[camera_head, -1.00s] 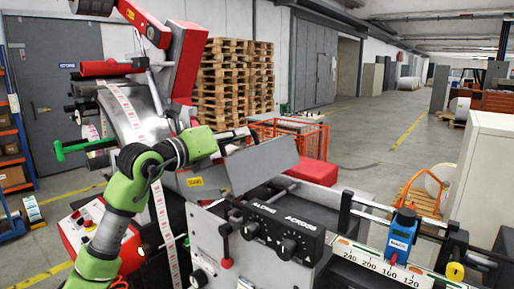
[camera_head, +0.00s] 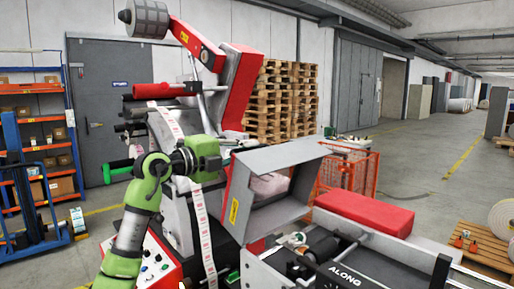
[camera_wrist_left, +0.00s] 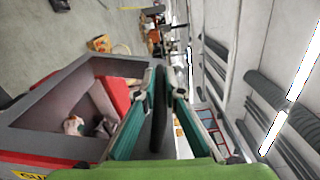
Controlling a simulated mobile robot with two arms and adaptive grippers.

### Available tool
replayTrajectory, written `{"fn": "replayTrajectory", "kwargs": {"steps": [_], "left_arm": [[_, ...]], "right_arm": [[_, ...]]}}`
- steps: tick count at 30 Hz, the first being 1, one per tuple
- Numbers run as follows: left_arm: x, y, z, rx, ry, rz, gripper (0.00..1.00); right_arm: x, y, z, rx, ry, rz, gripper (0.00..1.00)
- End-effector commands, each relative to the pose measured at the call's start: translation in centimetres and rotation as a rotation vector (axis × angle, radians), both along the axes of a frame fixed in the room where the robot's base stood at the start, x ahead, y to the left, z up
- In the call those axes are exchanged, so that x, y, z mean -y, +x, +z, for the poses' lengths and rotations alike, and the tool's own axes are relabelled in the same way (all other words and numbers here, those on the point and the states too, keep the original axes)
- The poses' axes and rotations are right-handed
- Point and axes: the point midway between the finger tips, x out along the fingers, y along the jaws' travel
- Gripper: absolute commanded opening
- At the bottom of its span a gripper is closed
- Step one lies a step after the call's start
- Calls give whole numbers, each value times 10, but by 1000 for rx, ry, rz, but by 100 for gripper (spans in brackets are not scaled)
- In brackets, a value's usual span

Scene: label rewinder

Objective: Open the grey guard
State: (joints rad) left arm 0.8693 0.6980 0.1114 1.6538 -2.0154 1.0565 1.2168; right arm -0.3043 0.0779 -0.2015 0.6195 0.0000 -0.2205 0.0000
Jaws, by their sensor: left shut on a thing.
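The grey guard (camera_head: 282,155) stands tilted up on the machine in the head view, with a hollow, box-like underside showing. A yellow label is on its left edge. It also shows in the left wrist view as a grey frame (camera_wrist_left: 38,140) around an opening. My left gripper (camera_head: 236,143) is at the guard's upper left corner. In the left wrist view its fingers (camera_wrist_left: 158,92) are shut on a dark bar-like handle (camera_wrist_left: 158,125). How the handle joins the guard is hidden. My right gripper is in neither current view.
A red block (camera_head: 365,212) lies right of the guard, with an orange mesh cage (camera_head: 350,172) behind it. The label web (camera_head: 205,235) runs down below my left gripper. A red arm (camera_head: 200,45) with a roller rises above.

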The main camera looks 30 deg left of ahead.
Motion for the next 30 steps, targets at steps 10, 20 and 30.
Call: {"fn": "replayTrajectory", "kwargs": {"steps": [10,20,30], "left_arm": [[-27,10,-10,-45,-124,0,0],[-30,11,-13,-52,-142,-1,0],[-30,11,-13,-52,-141,-1,26]], "right_arm": [[5,3,5,3,-6,0,40],[5,4,5,4,-6,-1,40],[0,4,5,5,0,-3,40]]}}
